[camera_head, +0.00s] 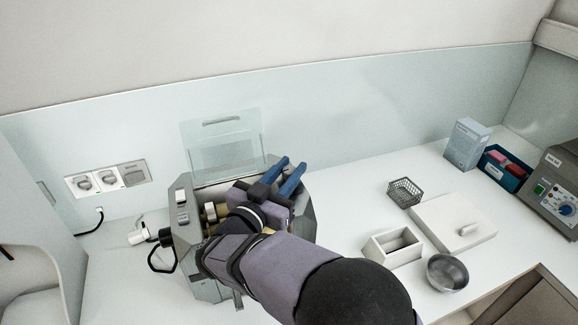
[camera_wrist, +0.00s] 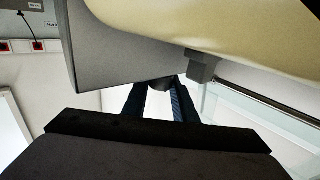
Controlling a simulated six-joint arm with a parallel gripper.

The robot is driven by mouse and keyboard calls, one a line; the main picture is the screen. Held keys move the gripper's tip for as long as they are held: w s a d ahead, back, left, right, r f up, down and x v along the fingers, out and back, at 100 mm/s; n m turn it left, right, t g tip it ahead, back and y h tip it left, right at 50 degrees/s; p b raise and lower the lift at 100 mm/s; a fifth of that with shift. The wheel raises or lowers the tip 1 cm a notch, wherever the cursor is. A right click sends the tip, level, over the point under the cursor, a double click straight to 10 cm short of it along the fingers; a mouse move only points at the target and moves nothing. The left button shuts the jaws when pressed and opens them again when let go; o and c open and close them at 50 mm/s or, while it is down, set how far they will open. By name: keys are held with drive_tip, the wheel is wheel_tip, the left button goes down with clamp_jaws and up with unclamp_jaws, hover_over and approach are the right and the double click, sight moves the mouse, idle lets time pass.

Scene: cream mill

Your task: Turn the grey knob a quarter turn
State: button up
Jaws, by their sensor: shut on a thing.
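The grey mill (camera_head: 307,212) stands on the counter left of centre, with its clear guard (camera_head: 222,142) raised at the back. My gripper (camera_head: 292,164) reaches over the mill, its blue fingers pointing to the upper right. In the wrist view my gripper (camera_wrist: 160,88) has its fingertips on both sides of a small dark grey knob (camera_wrist: 160,83) under the edge of the mill's grey housing (camera_wrist: 125,55). The gripper is shut on it. Only a little of the knob shows, and its turn angle cannot be told. In the head view I cannot make the knob out.
My arm covers much of the mill's front. Wall sockets (camera_head: 106,179) and a black cable (camera_head: 158,262) are at left. At right are a wire basket (camera_head: 404,192), white open box (camera_head: 393,246), metal bowl (camera_head: 447,272), white lidded slab (camera_head: 440,222) and control unit (camera_head: 553,190).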

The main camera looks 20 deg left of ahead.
sight(285, 174)
drive_tip(key=shift+r, duration=0.2)
drive_tip(key=o, duration=1)
drive_tip(key=shift+f, duration=0.1)
drive_tip(key=shift+o, duration=0.2)
drive_tip(key=s+b, duration=0.1)
drive_tip(key=s, duration=0.2)
drive_tip(key=s+b, duration=0.1)
drive_tip(key=s, duration=0.1)
drive_tip(key=shift+s+a+f+b, duration=0.1)
drive_tip(key=shift+s+a+b, duration=0.15)
drive_tip(key=shift+s+b, duration=0.1)
drive_tip(key=shift+s, duration=0.8)
